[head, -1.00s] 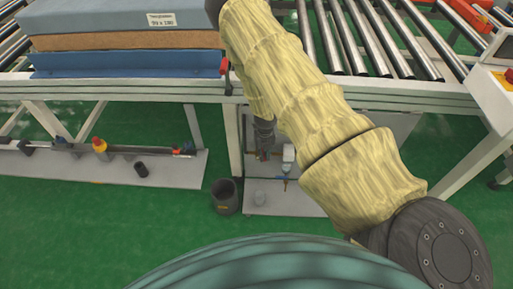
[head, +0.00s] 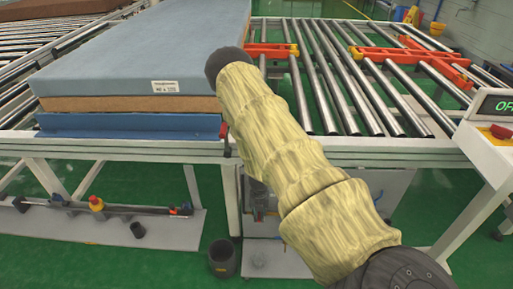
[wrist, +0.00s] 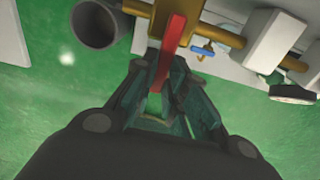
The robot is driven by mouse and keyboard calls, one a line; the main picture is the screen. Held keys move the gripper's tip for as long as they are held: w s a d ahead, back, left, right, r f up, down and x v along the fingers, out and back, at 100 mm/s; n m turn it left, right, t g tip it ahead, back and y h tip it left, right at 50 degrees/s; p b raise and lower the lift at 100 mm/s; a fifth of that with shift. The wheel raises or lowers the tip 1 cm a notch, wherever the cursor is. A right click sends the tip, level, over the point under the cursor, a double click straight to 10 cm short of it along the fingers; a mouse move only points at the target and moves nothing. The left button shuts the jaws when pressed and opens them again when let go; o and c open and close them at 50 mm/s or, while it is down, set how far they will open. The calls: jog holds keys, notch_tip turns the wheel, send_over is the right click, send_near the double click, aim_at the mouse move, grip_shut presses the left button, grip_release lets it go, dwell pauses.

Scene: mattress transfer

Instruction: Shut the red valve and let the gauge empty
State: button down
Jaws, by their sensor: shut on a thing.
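In the wrist view the red valve handle (wrist: 173,38) runs down from a brass valve body on a brass pipe (wrist: 221,35). It appears to lie across the pipe. My gripper (wrist: 160,68) is shut on the handle's lower end, with the fingers on either side of it. A dark round part, perhaps the gauge (wrist: 292,94), is seen nearly edge-on at the right, so its dial cannot be read. In the head view my gripper (head: 259,208) is small and dark below the conveyor, and my arm hides much of the valve area.
A small blue handle (wrist: 203,52) sits on the pipe beside the red one. A dark bucket (head: 222,258) stands on the floor left of the valve panel. The conveyor frame (head: 110,149), bearing a blue mattress (head: 130,60), is above. Green floor is open in front.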

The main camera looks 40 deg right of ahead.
aim_at(259, 216)
jog(key=shift+w, duration=0.1)
jog(key=c, duration=1.4)
grip_release()
jog(key=shift+c, duration=0.2)
jog(key=shift+r, duration=0.1)
notch_tip(259, 216, up, 12)
